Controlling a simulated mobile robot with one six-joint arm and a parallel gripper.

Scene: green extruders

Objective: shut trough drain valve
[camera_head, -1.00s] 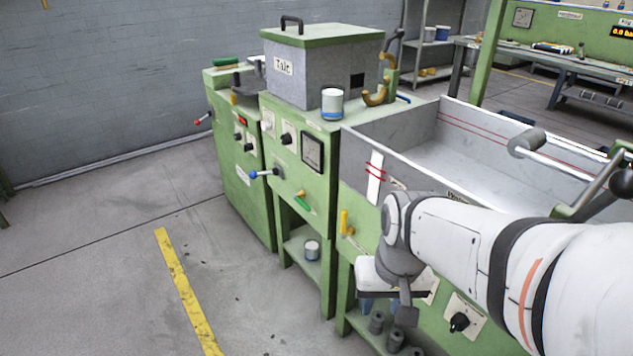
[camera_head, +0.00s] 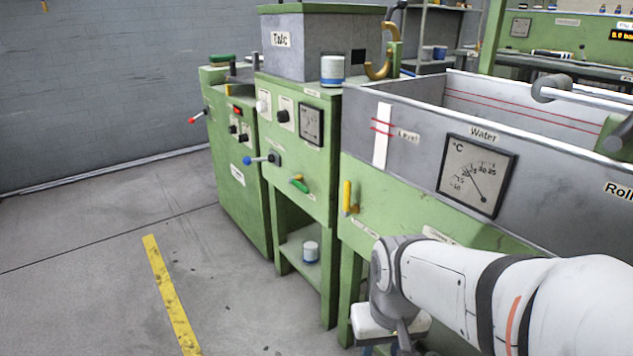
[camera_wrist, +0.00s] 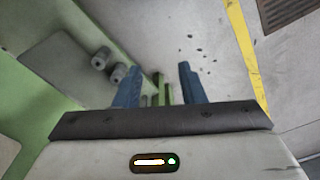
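The grey water trough (camera_head: 415,157) stands at the right in the head view, on a green frame. A yellow lever (camera_head: 347,197) points upright on the green front panel below the trough's left end. It looks like the drain valve's handle, but the small label near it cannot be read. My wrist is below and to the right of this lever, apart from it, and my gripper is mostly cut off at the bottom edge. In the wrist view my gripper (camera_wrist: 158,68) has its two blue fingers apart with nothing between them. The lever is not recognisable there.
A green machine (camera_head: 290,180) with a blue-knobbed lever (camera_head: 260,160) and a green handle (camera_head: 299,185) stands left of the trough. A dial (camera_head: 476,175) is on the trough's front. The floor (camera_head: 90,250) at the left is clear. Grey cylinders (camera_wrist: 109,65) show in the wrist view.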

